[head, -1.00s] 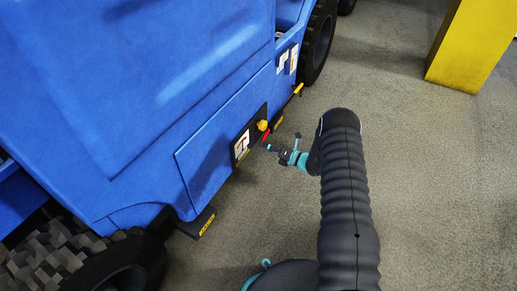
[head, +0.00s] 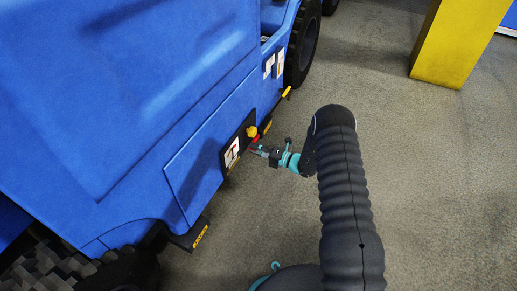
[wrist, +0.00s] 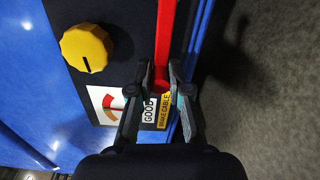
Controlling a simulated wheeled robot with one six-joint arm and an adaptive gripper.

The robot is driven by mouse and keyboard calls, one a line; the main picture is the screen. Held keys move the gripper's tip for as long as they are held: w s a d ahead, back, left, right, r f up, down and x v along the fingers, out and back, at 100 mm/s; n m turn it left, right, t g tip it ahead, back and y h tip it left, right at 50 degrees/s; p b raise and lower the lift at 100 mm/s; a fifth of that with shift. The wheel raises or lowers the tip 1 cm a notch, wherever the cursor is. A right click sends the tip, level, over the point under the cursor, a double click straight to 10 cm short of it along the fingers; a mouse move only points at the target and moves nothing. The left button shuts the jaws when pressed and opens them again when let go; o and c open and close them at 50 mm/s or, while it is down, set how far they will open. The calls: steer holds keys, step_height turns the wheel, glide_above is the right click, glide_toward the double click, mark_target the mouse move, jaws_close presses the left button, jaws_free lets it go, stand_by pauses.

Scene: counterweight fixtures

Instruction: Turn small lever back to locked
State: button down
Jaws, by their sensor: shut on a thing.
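The small red lever (wrist: 163,40) shows in the wrist view as a straight bar running from the top edge down to between my fingertips. My gripper (wrist: 160,72) is shut on its near end, one finger on each side. In the head view my gripper (head: 257,148) reaches the blue vehicle's side panel at the red lever (head: 256,139), of which only a little shows. A yellow round knob (wrist: 86,48) with a dark mark sits left of the lever. A gauge with a coloured arc (wrist: 107,105) is below the knob, beside labels reading "GOOD" and "BRAKE CABLE" (wrist: 163,110).
The blue vehicle (head: 130,100) fills the left of the head view, with dark tyres (head: 302,45) and a low step (head: 196,234). A yellow post (head: 450,45) stands at the upper right. The grey floor between them is clear.

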steer(key=shift+w+a+r, duration=0.1)
steer(key=shift+w+r, duration=0.1)
steer(key=shift+r, duration=0.05)
steer(key=c, duration=1.1)
jaws_free()
steer(key=shift+a, duration=0.1)
steer(key=shift+f, duration=0.1)
steer(key=shift+s+d, duration=0.1)
steer(key=shift+d, duration=0.1)
steer(key=shift+s+d, duration=0.1)
steer(key=shift+d, duration=0.15)
steer(key=v, duration=1.1)
steer(key=shift+s+d, duration=0.1)
steer(key=shift+d, duration=0.1)
